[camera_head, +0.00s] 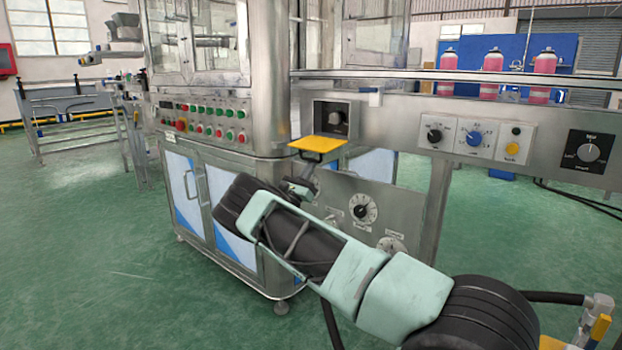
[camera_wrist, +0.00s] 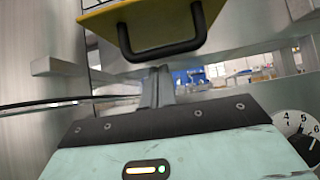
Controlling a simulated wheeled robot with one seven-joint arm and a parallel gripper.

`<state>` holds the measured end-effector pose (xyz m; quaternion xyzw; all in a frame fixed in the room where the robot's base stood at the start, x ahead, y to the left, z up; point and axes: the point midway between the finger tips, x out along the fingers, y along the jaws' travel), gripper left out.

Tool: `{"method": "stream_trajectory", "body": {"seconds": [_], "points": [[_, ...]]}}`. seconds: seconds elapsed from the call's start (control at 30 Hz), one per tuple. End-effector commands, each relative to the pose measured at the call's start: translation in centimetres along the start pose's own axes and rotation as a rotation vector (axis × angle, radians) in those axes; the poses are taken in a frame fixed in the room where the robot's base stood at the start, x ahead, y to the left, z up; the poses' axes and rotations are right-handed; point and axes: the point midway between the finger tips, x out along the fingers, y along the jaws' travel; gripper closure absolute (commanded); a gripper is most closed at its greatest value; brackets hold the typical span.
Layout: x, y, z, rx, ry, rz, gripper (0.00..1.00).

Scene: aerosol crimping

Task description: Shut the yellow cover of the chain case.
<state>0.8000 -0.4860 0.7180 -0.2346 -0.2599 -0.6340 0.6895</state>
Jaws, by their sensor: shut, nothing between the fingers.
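The yellow cover (camera_head: 318,143) sticks out roughly level from the machine front, below a black knob panel. A black handle hangs at its near edge. In the wrist view the cover (camera_wrist: 135,18) fills the top, with its black U-shaped handle (camera_wrist: 165,52) below it. My gripper (camera_head: 308,172) is just under the cover. In the wrist view the fingers of my gripper (camera_wrist: 158,76) are shut together and empty, pointing up just below the handle. I cannot tell whether they touch it. The inside of the chain case is hidden.
A dial panel (camera_head: 345,212) with a round white dial (camera_head: 362,209) lies below and right of the cover. A button panel (camera_head: 205,122) is left of it. Pink cans (camera_head: 491,75) stand on the conveyor at right.

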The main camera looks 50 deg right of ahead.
Motion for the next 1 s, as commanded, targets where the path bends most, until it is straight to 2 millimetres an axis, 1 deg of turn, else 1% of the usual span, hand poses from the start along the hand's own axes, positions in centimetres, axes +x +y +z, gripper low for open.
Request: {"method": "stream_trajectory", "body": {"seconds": [0.13,0.53,0.73,1.0], "points": [[-0.3,0.1,0.7,0.001,0.001,0.001,1.0],[-0.3,0.1,0.9,0.001,0.004,0.001,1.0],[-0.1,0.1,1.6,0.001,0.04,0.002,1.0],[-0.2,0.1,1.9,0.001,0.076,0.001,1.0]]}}
